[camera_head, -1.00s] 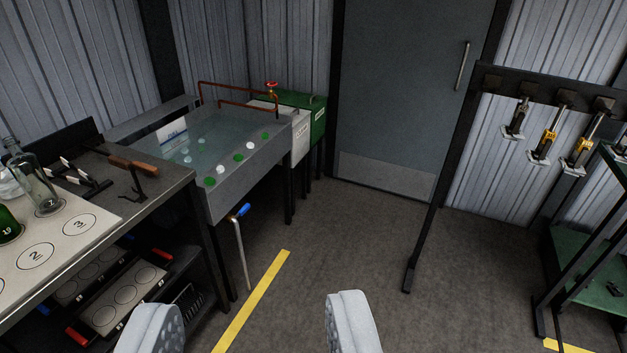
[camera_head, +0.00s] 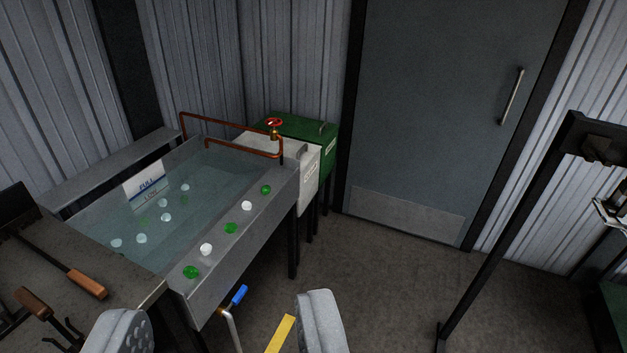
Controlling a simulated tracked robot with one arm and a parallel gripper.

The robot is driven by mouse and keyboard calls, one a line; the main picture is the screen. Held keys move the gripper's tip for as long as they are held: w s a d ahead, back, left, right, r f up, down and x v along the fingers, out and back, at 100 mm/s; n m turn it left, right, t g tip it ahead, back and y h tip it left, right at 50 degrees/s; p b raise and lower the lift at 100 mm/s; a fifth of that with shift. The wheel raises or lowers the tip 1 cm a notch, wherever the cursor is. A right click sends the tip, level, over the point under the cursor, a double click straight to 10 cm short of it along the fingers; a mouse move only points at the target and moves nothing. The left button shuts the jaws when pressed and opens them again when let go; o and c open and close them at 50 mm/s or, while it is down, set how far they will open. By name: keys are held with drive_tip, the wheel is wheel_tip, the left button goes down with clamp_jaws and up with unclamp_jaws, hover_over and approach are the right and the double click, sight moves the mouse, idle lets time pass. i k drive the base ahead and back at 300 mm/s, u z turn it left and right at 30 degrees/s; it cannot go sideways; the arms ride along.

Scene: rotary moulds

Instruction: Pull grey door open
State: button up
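The grey door (camera_head: 440,110) stands at the back, right of centre, and looks shut in its dark frame. It has a paler kick plate (camera_head: 404,217) at the bottom and a vertical bar handle (camera_head: 511,96) near its right edge. My gripper (camera_head: 222,335) is at the bottom of the view, its two pale padded fingers wide apart with nothing between them. It is well short of the door and to the left of the handle.
A water tank (camera_head: 240,240) with green and white balls along its rim stands at left. A green bin (camera_head: 300,127) and a white bin (camera_head: 310,160) adjoin it. A dark rack post (camera_head: 497,245) stands front right of the door.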

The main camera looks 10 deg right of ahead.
sight(445, 88)
drive_tip(key=z, duration=0.2)
drive_tip(key=i, duration=1.4)
drive_tip(key=z, duration=0.65)
drive_tip(key=i, duration=1.3)
drive_tip(key=z, duration=0.7)
drive_tip(key=i, duration=0.65)
drive_tip(key=z, duration=0.15)
